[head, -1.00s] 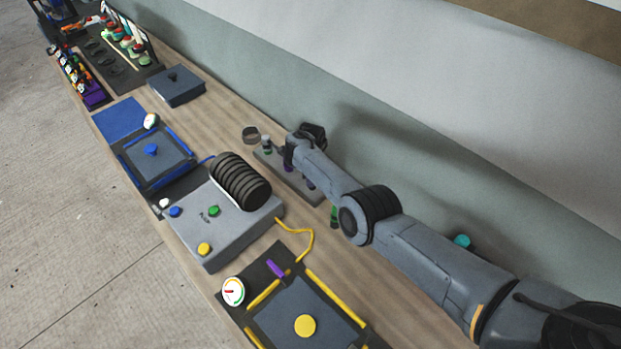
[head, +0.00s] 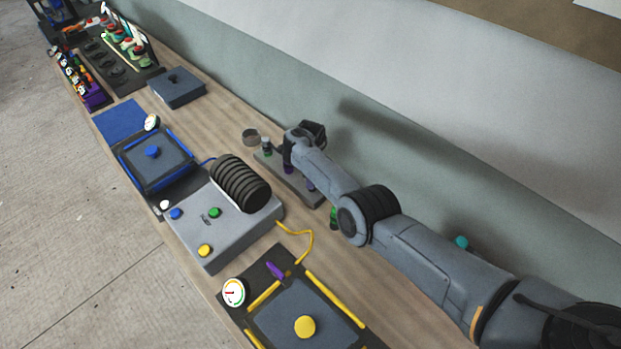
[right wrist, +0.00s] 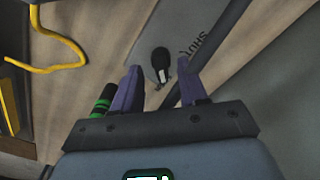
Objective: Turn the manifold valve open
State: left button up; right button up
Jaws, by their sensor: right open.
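A grey plate (head: 315,198) lies on the bench beneath my right arm. In the right wrist view, the plate (right wrist: 152,40) bears the word SHUT (right wrist: 193,38) and a black valve lever (right wrist: 160,60) with a white mark. My right gripper (right wrist: 158,68) has its two purple fingers apart, one on each side of the lever in the picture. I cannot tell how far above the lever they are; no grip on it shows. In the head view my forearm mostly hides this gripper and the valve. My left gripper is in neither view.
A grey box with buttons (head: 228,236) and a black ribbed coil (head: 240,182) stands left of the plate. A yellow-edged mould (head: 280,320) with a gauge (head: 233,292) is in front. A yellow hose (head: 306,243) and a green-banded cylinder (right wrist: 103,99) are close by.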

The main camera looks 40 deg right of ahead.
notch_tip(320, 180, up, 9)
jog(key=p, duration=0.2)
dwell(0.6)
